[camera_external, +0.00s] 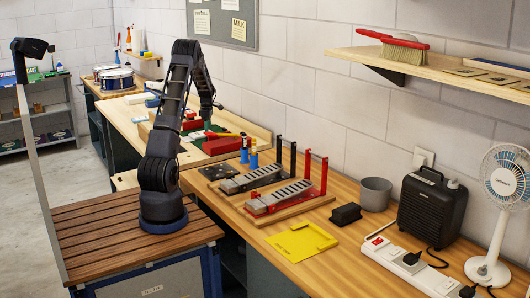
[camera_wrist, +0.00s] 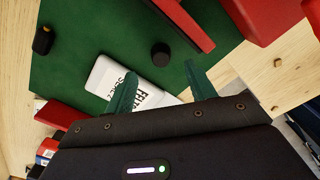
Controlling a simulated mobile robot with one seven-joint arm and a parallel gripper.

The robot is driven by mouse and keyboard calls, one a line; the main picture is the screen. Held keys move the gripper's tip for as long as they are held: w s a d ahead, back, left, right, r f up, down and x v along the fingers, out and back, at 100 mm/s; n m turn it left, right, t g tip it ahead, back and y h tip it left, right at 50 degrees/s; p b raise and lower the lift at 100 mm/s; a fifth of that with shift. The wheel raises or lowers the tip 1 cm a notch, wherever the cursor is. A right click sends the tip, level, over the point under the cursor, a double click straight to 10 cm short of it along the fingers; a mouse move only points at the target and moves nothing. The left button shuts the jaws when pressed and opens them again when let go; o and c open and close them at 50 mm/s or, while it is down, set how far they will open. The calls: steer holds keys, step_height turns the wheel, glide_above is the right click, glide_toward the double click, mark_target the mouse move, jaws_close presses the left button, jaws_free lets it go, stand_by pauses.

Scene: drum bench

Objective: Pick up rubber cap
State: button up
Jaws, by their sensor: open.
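A small black round piece, probably the rubber cap (camera_wrist: 161,55), rests on a green mat (camera_wrist: 95,25) in the wrist view. My gripper (camera_wrist: 160,84) is open, its two green fingers apart and empty. The cap lies just beyond the fingertips, between their lines. A white packet or bottle with dark lettering (camera_wrist: 110,74) lies on the mat, partly behind the fingers. In the external view the far end of my arm reaches down over the bench near the green mat (camera_external: 196,134); the gripper and cap cannot be made out there.
In the wrist view a black piece with an orange end (camera_wrist: 42,40) lies at left, and a long red-and-black part (camera_wrist: 184,22) lies close right of the cap. A red block (camera_wrist: 275,15) is at upper right. Bare wood (camera_wrist: 262,70) shows at right.

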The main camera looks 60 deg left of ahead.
steer(key=shift+f, duration=2.75)
steer(key=c, duration=1)
